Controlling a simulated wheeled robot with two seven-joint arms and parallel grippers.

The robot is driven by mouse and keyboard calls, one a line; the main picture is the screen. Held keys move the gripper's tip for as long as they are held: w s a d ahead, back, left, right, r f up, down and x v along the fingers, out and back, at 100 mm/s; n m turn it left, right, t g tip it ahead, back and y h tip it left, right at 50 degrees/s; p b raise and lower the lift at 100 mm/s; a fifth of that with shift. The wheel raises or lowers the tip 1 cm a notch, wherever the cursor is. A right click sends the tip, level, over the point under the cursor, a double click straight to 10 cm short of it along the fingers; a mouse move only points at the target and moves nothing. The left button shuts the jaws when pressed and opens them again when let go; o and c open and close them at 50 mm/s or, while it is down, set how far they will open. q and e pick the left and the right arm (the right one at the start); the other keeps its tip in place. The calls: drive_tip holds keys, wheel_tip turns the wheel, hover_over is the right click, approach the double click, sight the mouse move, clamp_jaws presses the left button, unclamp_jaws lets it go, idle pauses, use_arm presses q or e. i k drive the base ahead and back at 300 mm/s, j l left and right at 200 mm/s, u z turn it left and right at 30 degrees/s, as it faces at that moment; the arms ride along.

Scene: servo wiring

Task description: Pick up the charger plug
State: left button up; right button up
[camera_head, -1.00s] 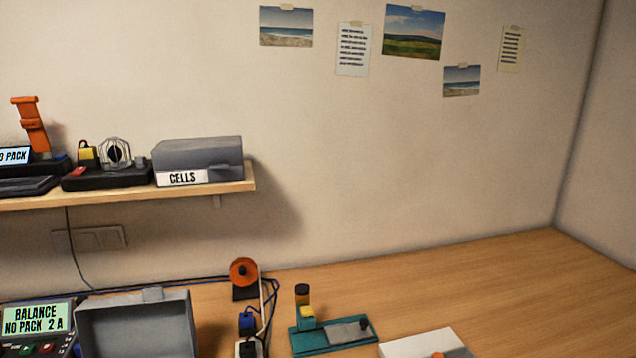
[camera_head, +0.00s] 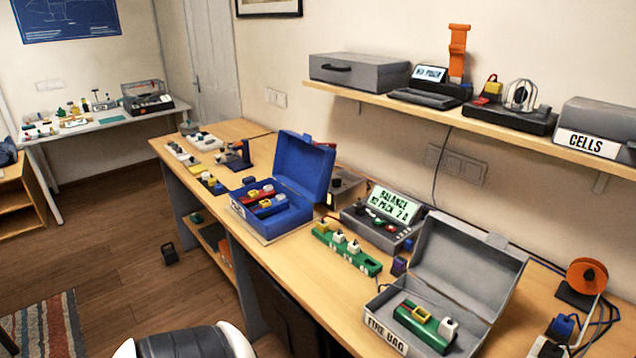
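No gripper of mine shows in the head view. I cannot tell for certain which thing is the charger plug. A blue plug-like block (camera_head: 563,327) stands at the bottom right edge of the desk beside dark cords, next to a pale block (camera_head: 545,347) cut by the frame edge. The grey charger (camera_head: 385,218) with a lit "BALANCE" screen stands at the back of the desk. In front of it is a green strip (camera_head: 346,252) bearing several small connectors.
An open grey "FIRE BAG" box (camera_head: 466,262) holds a green block with connectors. An open blue case (camera_head: 303,165) stands farther left. A shelf (camera_head: 468,115) overhangs the desk's back. An orange spool (camera_head: 587,275) is at right. Open floor (camera_head: 125,235) lies left.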

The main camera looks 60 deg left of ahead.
sight(323, 227)
drive_tip(key=k+l+u, duration=0.15)
drive_tip(key=u, duration=1.6)
drive_tip(key=i+j+u, duration=0.25)
drive_tip(key=i+u, duration=0.15)
drive_tip(key=i+j+u, duration=0.1)
drive_tip(key=i+u, duration=0.3)
